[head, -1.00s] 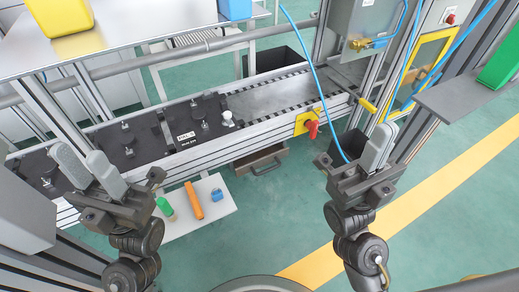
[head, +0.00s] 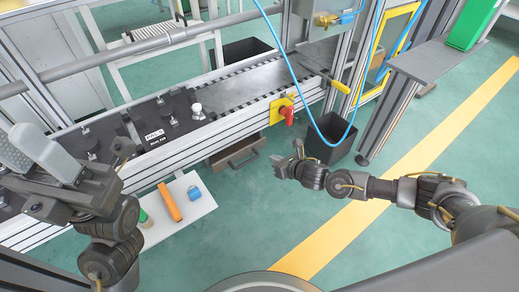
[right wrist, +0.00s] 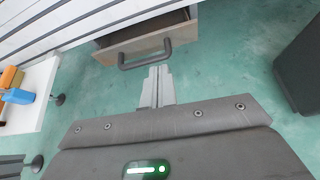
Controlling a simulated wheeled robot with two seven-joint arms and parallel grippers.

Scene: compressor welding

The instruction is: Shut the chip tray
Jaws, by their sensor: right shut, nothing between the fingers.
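My left gripper (head: 12,134) is at the left edge, fingers apart and empty, away from the tray.
The conveyor (head: 240,90) runs above the tray, with a red knob (head: 288,116) on its side. A dark bin (head: 329,140) stands right of the tray. A white shelf (head: 190,222) holds orange, green and blue items. Open green floor lies in front.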

